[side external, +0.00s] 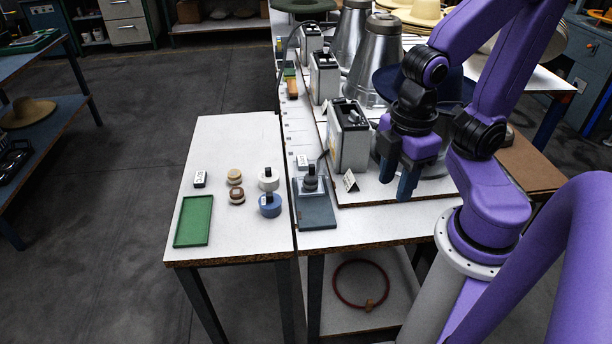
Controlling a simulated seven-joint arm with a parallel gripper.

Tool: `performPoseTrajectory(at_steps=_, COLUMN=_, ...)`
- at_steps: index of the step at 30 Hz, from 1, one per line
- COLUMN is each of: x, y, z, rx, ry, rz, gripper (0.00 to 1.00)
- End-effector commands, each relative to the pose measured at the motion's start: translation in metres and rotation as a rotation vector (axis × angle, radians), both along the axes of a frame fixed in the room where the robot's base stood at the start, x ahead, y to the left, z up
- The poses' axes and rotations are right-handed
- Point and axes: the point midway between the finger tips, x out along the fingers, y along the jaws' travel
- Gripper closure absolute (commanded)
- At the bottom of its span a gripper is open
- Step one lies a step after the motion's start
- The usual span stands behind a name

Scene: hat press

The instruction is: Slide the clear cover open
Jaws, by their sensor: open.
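A small clear cover (322,185) appears to surround a dark knob or button (310,176) on a blue-grey base plate (318,215) at the table's left edge. Its edges are faint, and I cannot tell exactly how far it is shut. My gripper (397,178) hangs to the right of the cover, fingers down, open and empty. It is apart from the cover, with a grey control box (347,140) and a small folded card (350,181) between or near them in the picture.
A white side table (230,150) holds a green tray (194,221) and several small round pieces (268,179). More control boxes (323,75) and metal hat forms (376,62) stand behind. A red ring (338,288) lies on the lower shelf.

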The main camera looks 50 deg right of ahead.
Motion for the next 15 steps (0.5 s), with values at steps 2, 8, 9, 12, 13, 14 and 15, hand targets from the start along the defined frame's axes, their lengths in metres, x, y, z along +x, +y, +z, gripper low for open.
performPoseTrajectory(at_steps=2, x=0.005, y=0.001, z=0.001, rx=-0.001, ry=0.0, rz=-0.008, gripper=0.57)
performPoseTrajectory(at_steps=8, x=0.044, y=0.007, z=0.007, rx=-0.006, ry=0.0, rz=-0.061, gripper=0.57)
performPoseTrajectory(at_steps=9, x=0.056, y=0.007, z=0.009, rx=-0.008, ry=0.0, rz=-0.076, gripper=0.57)
performPoseTrajectory(at_steps=12, x=0.085, y=0.005, z=0.012, rx=-0.013, ry=0.002, rz=-0.109, gripper=0.57)
performPoseTrajectory(at_steps=13, x=0.094, y=0.004, z=0.013, rx=-0.013, ry=0.003, rz=-0.12, gripper=0.57)
performPoseTrajectory(at_steps=14, x=0.103, y=0.002, z=0.014, rx=-0.015, ry=0.003, rz=-0.129, gripper=0.57)
performPoseTrajectory(at_steps=15, x=0.115, y=0.0, z=0.015, rx=-0.015, ry=0.004, rz=-0.142, gripper=0.57)
